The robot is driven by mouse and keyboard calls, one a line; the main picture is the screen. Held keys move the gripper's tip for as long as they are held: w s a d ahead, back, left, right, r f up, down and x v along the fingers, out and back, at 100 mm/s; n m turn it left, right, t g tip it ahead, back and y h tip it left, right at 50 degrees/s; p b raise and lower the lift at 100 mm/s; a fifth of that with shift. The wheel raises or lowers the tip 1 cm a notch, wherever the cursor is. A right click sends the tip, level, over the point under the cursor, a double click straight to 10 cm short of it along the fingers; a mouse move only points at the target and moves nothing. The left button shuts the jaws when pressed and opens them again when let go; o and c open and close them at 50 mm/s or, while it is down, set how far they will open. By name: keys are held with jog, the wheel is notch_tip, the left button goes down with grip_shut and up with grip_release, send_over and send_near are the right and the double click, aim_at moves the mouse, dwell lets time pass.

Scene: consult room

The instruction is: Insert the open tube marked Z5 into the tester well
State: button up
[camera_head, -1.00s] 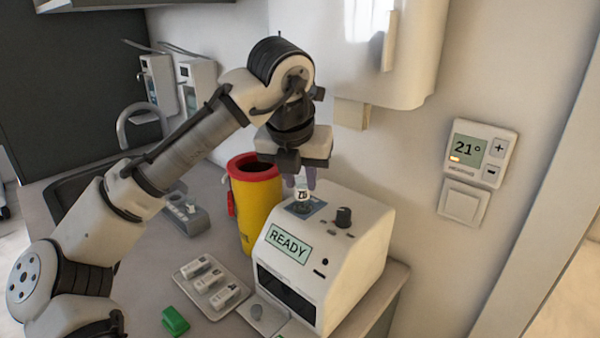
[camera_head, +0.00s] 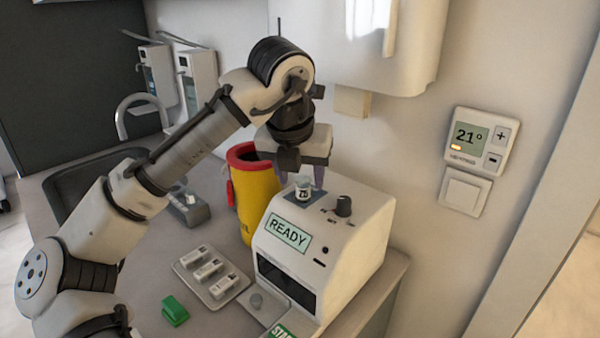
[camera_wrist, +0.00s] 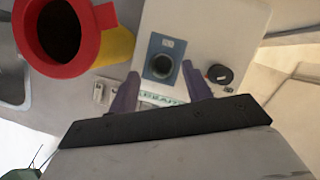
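The tester (camera_head: 345,255) is a white box with a READY display and a blue-rimmed well plate on top; it also shows in the wrist view (camera_wrist: 205,30). The small tube (camera_head: 303,190) with a white label stands upright at the well, its lower part hidden. The label is too small to read surely now. In the wrist view a dark round opening with a pale rim (camera_wrist: 160,66) sits in the blue plate. My gripper (camera_head: 301,175) is above the tester, its purple fingers spread on either side of the tube, apart from it. The fingers also show open in the wrist view (camera_wrist: 160,95).
A yellow bin with a red rim (camera_head: 256,195) stands close left of the tester. A black knob (camera_head: 343,205) rises beside the well. A tray (camera_head: 232,295) with three white labelled items and a green object (camera_head: 175,311) lie in front. A wall cabinet (camera_head: 400,45) hangs behind.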

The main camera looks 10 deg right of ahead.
jog(key=v, duration=1.4)
jog(key=shift+b, duration=0.35)
jog(key=shift+w+f, duration=0.1)
